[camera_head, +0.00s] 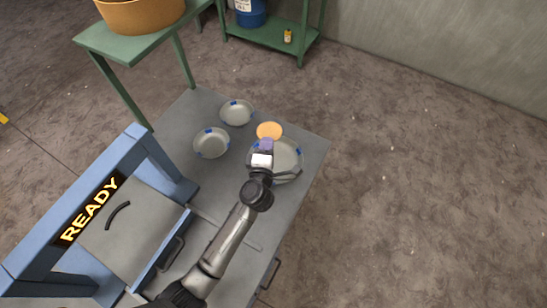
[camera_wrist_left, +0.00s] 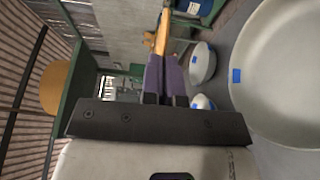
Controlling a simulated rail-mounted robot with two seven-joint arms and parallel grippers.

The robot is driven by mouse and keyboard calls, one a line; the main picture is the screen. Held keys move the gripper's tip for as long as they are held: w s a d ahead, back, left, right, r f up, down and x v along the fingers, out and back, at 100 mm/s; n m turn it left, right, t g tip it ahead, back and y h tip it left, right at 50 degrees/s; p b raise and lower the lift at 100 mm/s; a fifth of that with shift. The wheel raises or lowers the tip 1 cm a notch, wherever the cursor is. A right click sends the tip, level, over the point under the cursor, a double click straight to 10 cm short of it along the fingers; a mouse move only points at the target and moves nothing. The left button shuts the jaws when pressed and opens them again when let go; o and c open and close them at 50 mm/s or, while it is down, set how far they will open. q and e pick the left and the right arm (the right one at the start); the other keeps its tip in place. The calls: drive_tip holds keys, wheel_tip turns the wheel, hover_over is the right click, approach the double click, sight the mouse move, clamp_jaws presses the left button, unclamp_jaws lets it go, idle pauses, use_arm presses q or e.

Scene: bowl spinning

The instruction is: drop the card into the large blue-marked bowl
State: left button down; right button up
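My left gripper (camera_head: 267,144) has purple fingers that are shut on a flat, round orange card (camera_head: 269,130). In the left wrist view the card (camera_wrist_left: 161,32) shows nearly edge-on between the fingertips. The large blue-marked bowl (camera_head: 291,154) is grey and stands on the table; the gripper hides part of its left side. In the head view the card appears by the bowl's upper-left rim, outside the visible interior. The large bowl (camera_wrist_left: 285,75) also fills the right of the wrist view, beside the fingers. My right gripper is not visible.
Two smaller grey bowls with blue marks, one (camera_head: 236,113) at the back and one (camera_head: 211,143) to the left, stand on the grey table (camera_head: 312,150). A blue frame (camera_head: 95,205) with a READY sign stands at the left. Green benches (camera_head: 130,47) are behind.

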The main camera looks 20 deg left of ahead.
use_arm(q)
drive_tip(key=shift+m+h, duration=0.3)
drive_tip(key=shift+h, duration=0.2)
drive_tip(key=shift+w+d+f+b, duration=0.1)
drive_tip(key=shift+f+b, duration=1.1)
drive_tip(key=shift+f, duration=0.2)
drive_tip(key=shift+w+d+f+b, duration=0.15)
drive_tip(key=shift+f+b, duration=1.05)
drive_tip(key=shift+f, duration=0.25)
drive_tip(key=shift+w+d+f+b, duration=0.1)
drive_tip(key=shift+f+b, duration=1.1)
drive_tip(key=shift+f, duration=0.2)
drive_tip(key=c, duration=1.8)
unclamp_jaws()
drive_tip(key=o, duration=0.5)
drive_tip(key=shift+s, duration=0.1)
